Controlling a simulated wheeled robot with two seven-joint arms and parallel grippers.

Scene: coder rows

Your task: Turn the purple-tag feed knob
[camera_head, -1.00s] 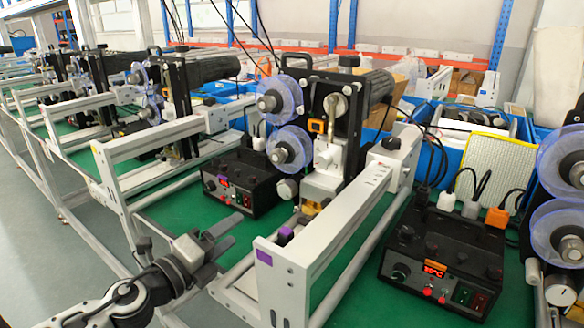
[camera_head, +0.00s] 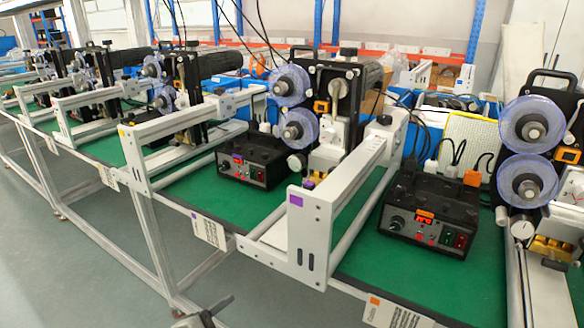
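A purple tag (camera_head: 296,200) is on the front end of a white machine frame (camera_head: 318,222) in the middle of the bench. A small purple piece (camera_head: 309,185) shows just behind that end; I cannot tell whether it is the feed knob. A black control box (camera_head: 250,160) with a lit red display and small knobs is left of the frame. Another black control box (camera_head: 430,212) with a larger front knob (camera_head: 396,223) is to its right. My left gripper (camera_head: 207,312) barely shows at the bottom edge, apart from the machines; its opening is unclear. My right gripper is out of view.
The green bench top (camera_head: 215,190) has clear strips along its front. Blue-clear reels (camera_head: 291,85) stand above the middle machine, more reels (camera_head: 528,125) at the right. White label cards (camera_head: 208,230) hang on the bench edge. Grey floor (camera_head: 60,260) is open at lower left.

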